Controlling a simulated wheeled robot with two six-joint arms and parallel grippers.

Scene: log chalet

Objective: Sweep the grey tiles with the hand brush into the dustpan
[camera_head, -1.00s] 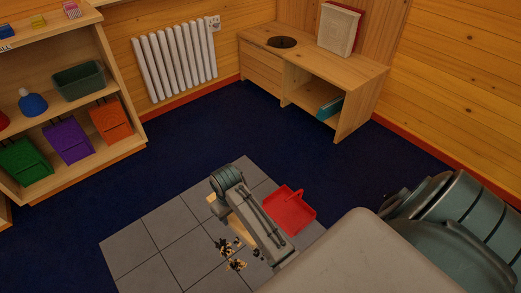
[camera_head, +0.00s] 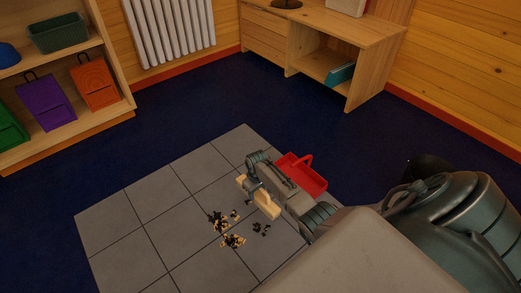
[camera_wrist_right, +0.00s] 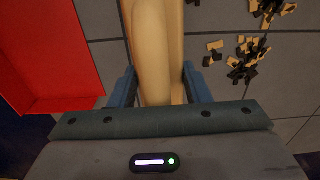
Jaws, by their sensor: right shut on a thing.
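The grey tiles (camera_head: 150,215) lie as a square patch on the dark blue carpet. Dark and tan bits (camera_head: 222,220) are scattered in small piles on them; some also show at the upper right of the right wrist view (camera_wrist_right: 246,66). My right gripper (camera_head: 254,188) is shut on the pale wooden hand brush (camera_head: 266,205), whose handle runs between the fingers in the right wrist view (camera_wrist_right: 155,60). The bristles are not clearly seen. The red dustpan (camera_head: 308,176) rests at the tiles' right edge, behind my right wrist, partly hidden by it. My left gripper is not in view.
A white radiator (camera_head: 170,30) is on the back wall. A wooden cabinet (camera_head: 375,50) stands at the back right. The left tiles are clear.

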